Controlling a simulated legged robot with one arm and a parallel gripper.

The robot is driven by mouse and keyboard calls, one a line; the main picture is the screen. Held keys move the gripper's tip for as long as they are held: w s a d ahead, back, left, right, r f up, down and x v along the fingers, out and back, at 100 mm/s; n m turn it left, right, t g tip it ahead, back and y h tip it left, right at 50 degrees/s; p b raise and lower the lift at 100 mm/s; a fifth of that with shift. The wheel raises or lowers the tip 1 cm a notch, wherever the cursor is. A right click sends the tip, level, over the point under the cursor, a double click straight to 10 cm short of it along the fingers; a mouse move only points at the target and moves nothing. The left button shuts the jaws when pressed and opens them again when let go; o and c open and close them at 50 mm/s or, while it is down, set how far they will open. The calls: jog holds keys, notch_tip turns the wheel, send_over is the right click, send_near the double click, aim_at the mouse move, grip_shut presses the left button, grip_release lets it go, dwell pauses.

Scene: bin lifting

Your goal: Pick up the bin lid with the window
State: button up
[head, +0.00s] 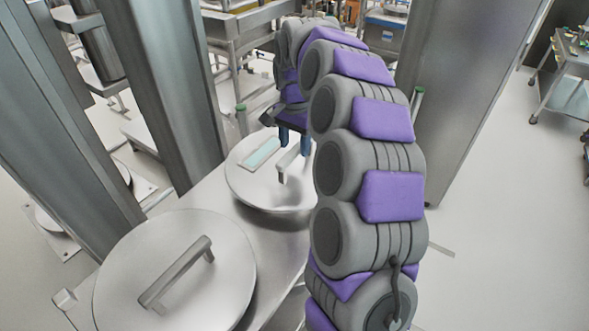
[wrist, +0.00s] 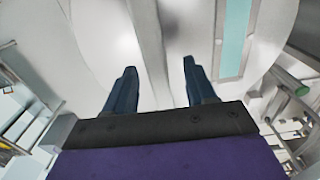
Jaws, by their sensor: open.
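The bin lid with the window (head: 248,188) is a round metal disc with a bar handle (head: 289,162) and a pale green rectangular window (head: 262,153). It lies flat behind the plain lid, partly hidden by my arm. My gripper (head: 294,143) is open above it, near the handle. In the wrist view my gripper (wrist: 158,76) has its two blue fingers on either side of the handle (wrist: 150,45). The window (wrist: 234,40) shows to the right of the fingers. Whether the fingers touch the lid cannot be told.
A second round metal lid without a window (head: 205,290) with its own bar handle sits at the front left. Tall metal columns (head: 150,80) rise at the left, and a wide metal panel (head: 460,90) stands behind at the right.

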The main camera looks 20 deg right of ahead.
aim_at(296, 167)
jog(key=f, duration=0.3)
jog(key=f+p, duration=0.1)
jog(key=shift+d+f, duration=0.25)
jog(key=shift+f, duration=0.4)
jog(key=shift+f+b, duration=0.25)
jog(key=shift+b, duration=0.1)
grip_shut()
dwell(0.5)
dwell(0.9)
